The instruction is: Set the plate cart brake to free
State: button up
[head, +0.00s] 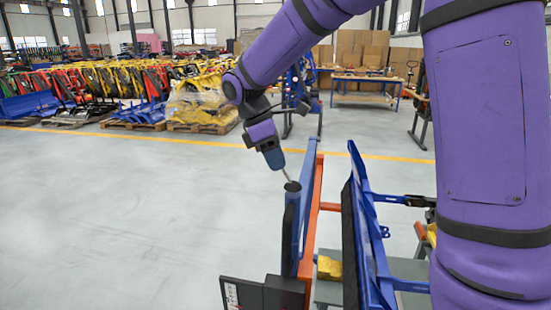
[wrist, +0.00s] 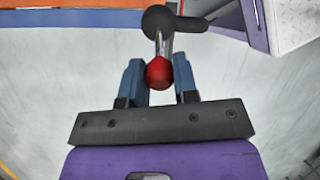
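The brake lever has a red ball knob (wrist: 158,72) on a bright metal rod that rises to a black hub (wrist: 158,20) in the wrist view. My gripper (wrist: 159,72) has one blue finger on each side of the knob, close against it, and appears shut on it. In the head view my gripper (head: 273,158) is at the upper end of the thin lever rod (head: 287,175), and the knob is hidden.
A second blue frame with a black panel (head: 350,240) stands right of the post. A yellow block (head: 329,268) lies between them. A black box with a label (head: 262,293) is at the front. Open grey floor (head: 130,210) lies to the left. A workbench (head: 362,80) stands behind.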

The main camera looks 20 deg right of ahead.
jog(key=shift+d+r, duration=0.1)
grip_shut()
jog(key=shift+s+d+r+t+y, duration=0.25)
jog(key=shift+d+t+y, duration=0.1)
jog(key=shift+y, duration=0.15)
jog(key=shift+s+d+r+t+y, duration=0.1)
jog(key=shift+s+d+t+y, duration=0.1)
jog(key=shift+d+t+y, duration=0.25)
jog(key=d+t+y, duration=0.1)
jog(key=s+d+t+y, duration=0.1)
jog(key=y, duration=0.1)
jog(key=shift+s+r, duration=0.2)
jog(key=shift+s, duration=0.05)
jog(key=shift+s+d+f+t+y, duration=0.2)
jog(key=shift+s+d+t+y, duration=0.15)
jog(key=shift+d+t+y, duration=0.35)
jog(key=shift+s+d+f+t+y, duration=0.2)
jog(key=shift+s+d+t+y, duration=0.2)
jog(key=shift+y, duration=0.6)
jog(key=shift+s+d+f+t+y, duration=0.2)
jog(key=shift+s+d+t+y, duration=0.15)
jog(key=shift+d+t+y, duration=0.35)
jog(key=shift+a+y, duration=0.15)
jog(key=shift+y, duration=0.1)
jog(key=o, duration=0.9)
grip_release()
jog(key=shift+o, duration=0.2)
